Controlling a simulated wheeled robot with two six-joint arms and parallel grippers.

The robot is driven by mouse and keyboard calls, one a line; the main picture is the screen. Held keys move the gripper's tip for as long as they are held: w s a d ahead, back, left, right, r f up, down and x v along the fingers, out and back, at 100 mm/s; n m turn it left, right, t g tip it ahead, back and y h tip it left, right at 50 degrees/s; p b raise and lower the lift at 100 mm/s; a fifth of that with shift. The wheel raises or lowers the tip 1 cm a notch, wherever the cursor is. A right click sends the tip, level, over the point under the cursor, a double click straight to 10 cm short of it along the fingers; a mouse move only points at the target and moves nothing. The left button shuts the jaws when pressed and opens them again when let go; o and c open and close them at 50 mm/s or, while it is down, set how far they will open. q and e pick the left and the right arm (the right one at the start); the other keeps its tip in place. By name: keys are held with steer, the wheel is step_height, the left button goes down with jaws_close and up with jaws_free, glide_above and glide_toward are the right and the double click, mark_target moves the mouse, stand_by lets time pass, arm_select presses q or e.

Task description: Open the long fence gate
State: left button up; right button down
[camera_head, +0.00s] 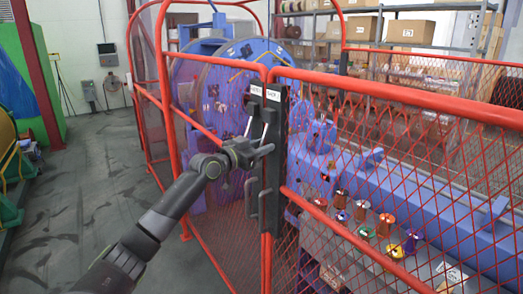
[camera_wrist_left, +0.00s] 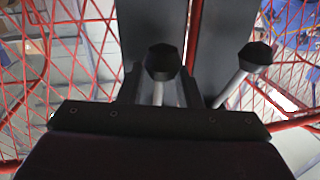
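The long red mesh fence gate (camera_head: 400,190) runs from the middle to the right of the head view. It meets the other fence section (camera_head: 215,165) at two dark upright latch plates (camera_head: 270,180) with small white labels on top. Two grey levers with black knobs are at the plates. My left gripper (camera_head: 262,150) is at these levers. In the left wrist view, one lever's knob (camera_wrist_left: 163,62) stands between my open fingers (camera_wrist_left: 160,90), with gaps beside its shaft. The second lever's knob (camera_wrist_left: 255,57) is outside them, to the right. My right gripper is not in view.
Behind the fence stand a blue machine (camera_head: 225,90) and several coloured spools (camera_head: 385,222). Shelves with cardboard boxes (camera_head: 410,32) are at the back. The grey floor (camera_head: 85,180) to the left is mostly clear. A green machine (camera_head: 15,90) stands at the far left.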

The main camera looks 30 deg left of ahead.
arm_select(q)
steer(key=shift+c, duration=0.2)
jaws_close()
steer(key=s+g+p, duration=0.1)
steer(key=p, duration=0.2)
steer(key=s+r+g+y+p, duration=0.1)
steer(key=g+p, duration=0.1)
steer(key=p, duration=0.2)
steer(key=s+a+r+g+p, duration=0.1)
steer(key=g+p, duration=0.1)
steer(key=p, duration=0.2)
steer(key=shift+a+r+m, duration=0.1)
steer(key=shift+r+m, duration=0.1)
steer(key=shift+m, duration=0.2)
